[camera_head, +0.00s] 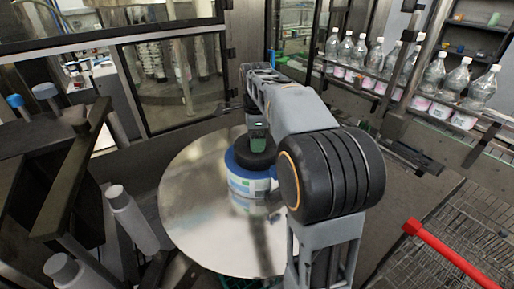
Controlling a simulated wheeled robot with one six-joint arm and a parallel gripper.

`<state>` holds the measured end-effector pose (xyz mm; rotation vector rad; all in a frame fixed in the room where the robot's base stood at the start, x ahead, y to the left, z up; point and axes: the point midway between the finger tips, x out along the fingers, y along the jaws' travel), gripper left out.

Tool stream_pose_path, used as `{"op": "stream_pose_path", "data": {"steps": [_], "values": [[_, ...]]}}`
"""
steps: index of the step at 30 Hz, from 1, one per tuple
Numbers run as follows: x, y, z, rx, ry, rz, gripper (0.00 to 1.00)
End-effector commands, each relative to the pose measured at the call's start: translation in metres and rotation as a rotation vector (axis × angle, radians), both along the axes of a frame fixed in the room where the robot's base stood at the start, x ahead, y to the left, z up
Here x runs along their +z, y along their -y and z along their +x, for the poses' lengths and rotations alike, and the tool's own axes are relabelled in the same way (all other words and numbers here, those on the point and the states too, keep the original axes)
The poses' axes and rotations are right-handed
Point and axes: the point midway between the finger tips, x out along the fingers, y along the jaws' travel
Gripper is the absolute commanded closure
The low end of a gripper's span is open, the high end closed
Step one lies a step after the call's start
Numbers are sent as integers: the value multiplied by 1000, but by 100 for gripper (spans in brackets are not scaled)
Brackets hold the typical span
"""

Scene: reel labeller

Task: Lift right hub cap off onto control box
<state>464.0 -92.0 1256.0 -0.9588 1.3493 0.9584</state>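A round black hub cap (256,159) sits on top of a blue and white label reel (246,183). The reel stands on a wide, shiny metal disc (205,206). A small dark upright piece shows at the top of the cap, just below the end of my arm; I cannot tell whether it is the cap's knob or part of my gripper. My grey arm reaches over the right side of the disc and hides part of it. My gripper's fingers cannot be made out. I cannot identify the control box with certainty.
Clear bottles (435,75) stand in a row on a rail at the upper right. A red bar (450,256) crosses the lower right above a wire mesh. Dark-framed glass panels (178,78) close off the back. Dark brackets and grey cylinders (132,218) crowd the left.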

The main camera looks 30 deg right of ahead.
Motion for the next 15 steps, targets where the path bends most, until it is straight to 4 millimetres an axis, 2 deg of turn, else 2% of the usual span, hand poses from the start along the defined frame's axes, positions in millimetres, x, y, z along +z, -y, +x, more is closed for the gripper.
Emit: {"op": "stream_pose_path", "data": {"steps": [1,10,15], "values": [[0,0,0,0,0,0,37],[0,0,0,0,0,0,66],[1,0,0,0,1,0,66]]}}
